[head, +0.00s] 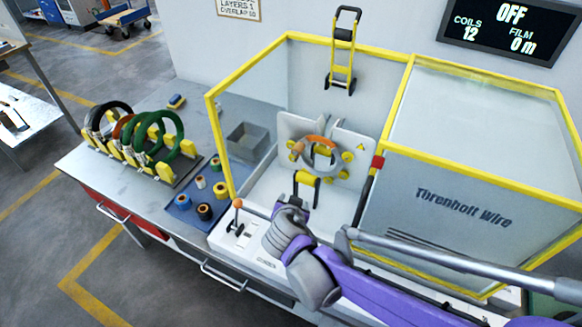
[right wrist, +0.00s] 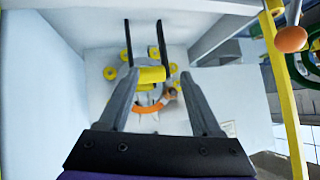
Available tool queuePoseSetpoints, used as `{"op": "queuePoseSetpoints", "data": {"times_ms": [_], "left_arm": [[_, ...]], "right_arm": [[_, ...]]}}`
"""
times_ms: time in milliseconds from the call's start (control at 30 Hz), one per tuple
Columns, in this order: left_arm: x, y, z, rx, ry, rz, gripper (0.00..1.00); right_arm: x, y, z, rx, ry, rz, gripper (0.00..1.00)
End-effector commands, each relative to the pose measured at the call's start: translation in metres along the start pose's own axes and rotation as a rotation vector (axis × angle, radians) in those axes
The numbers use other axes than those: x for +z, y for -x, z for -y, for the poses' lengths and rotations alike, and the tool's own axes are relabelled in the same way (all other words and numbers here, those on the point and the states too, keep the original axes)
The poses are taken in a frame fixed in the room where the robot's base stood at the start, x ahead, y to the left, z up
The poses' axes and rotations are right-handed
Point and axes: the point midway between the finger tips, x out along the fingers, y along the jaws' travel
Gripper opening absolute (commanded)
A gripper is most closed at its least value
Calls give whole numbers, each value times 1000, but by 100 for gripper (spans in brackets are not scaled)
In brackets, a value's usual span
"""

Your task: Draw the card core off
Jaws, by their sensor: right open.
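The wrapping machine's head (head: 356,160) stands inside the yellow-framed guard, with a ring on its face. An orange arc (head: 320,140) with a knob lies along the ring's top; the arc also shows in the right wrist view (right wrist: 148,109). My right gripper (head: 306,184) is open in front of the ring. In the right wrist view, its fingers (right wrist: 146,46) reach past a short yellow cylinder (right wrist: 152,75), which appears between them; I cannot tell whether they touch it. I cannot identify a card core for certain. My left gripper is not in view.
A yellow frame post (head: 221,150) borders the opening on the left. A blue tray (head: 180,205) holds several small rolls. Coils hang on a rack (head: 165,180) farther left. A grey bin (head: 248,143) and a lever (head: 237,206) are nearby. The screen (head: 508,28) reads OFF.

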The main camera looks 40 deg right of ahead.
Motion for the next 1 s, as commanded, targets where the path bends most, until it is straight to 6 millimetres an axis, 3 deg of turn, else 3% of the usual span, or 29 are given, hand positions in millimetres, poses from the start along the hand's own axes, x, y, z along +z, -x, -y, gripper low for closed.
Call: {"op": "queuePoseSetpoints", "data": {"times_ms": [100,200,400,667,1000], "left_arm": [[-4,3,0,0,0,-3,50],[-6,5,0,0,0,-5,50],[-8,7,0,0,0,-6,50],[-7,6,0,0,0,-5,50],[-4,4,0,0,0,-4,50]], "right_arm": [[-31,-23,12,-19,-217,-152,65],[-49,-36,20,-63,-372,-252,65],[-68,-48,31,-153,-559,-358,65],[-78,-65,34,-179,-609,-382,65],[-102,-120,37,-178,-609,-381,65]]}}
